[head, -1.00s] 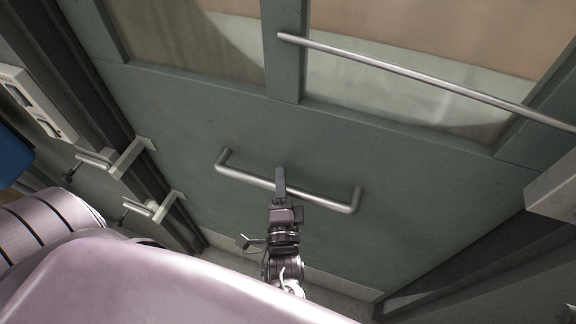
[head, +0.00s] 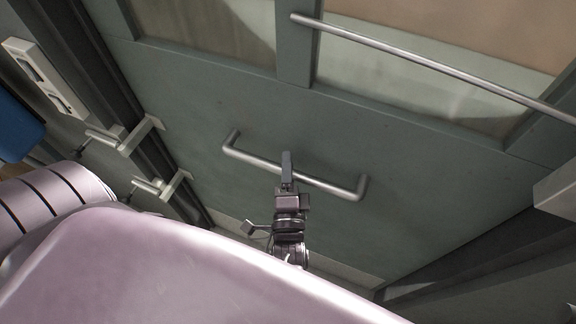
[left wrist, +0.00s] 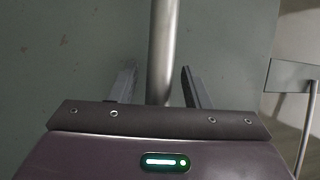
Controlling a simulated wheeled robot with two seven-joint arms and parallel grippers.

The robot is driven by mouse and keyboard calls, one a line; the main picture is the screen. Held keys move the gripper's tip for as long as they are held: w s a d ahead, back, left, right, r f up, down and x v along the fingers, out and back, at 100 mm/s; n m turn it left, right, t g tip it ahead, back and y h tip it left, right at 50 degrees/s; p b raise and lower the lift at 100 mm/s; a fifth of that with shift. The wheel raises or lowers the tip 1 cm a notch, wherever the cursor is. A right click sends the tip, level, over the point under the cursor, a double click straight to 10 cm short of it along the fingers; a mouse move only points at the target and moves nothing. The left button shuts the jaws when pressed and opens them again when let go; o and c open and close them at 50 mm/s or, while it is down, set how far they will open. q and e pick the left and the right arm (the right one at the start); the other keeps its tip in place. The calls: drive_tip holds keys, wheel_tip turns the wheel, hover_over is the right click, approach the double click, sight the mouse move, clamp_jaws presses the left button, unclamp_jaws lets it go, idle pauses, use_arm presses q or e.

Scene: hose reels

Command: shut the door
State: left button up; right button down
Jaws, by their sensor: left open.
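The grey-green door (head: 200,90) fills most of the head view, with window panes in its upper part. A metal bar handle (head: 335,187) is fixed on its lower panel. My left gripper (head: 287,165) is at the middle of this handle. In the left wrist view the handle bar (left wrist: 162,50) runs between the two open fingers of the gripper (left wrist: 158,88). I cannot tell whether either finger touches the bar. My right gripper is not in view.
A long metal rail (head: 430,65) crosses the door's windows. Two pale latch brackets (head: 142,135) are at the dark frame on the left. A white switch panel (head: 45,78) and a blue object (head: 18,125) are at the far left.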

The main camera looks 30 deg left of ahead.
use_arm(q)
drive_tip(key=shift+s+d+f, duration=0.25)
drive_tip(key=shift+s, duration=0.15)
drive_tip(key=r+b+v, duration=0.1)
drive_tip(key=b+v, duration=0.1)
drive_tip(key=v, duration=0.4)
drive_tip(key=shift+s+d+f, duration=0.2)
drive_tip(key=shift+s+f, duration=0.15)
drive_tip(key=shift+f, duration=0.05)
drive_tip(key=shift+f, duration=0.1)
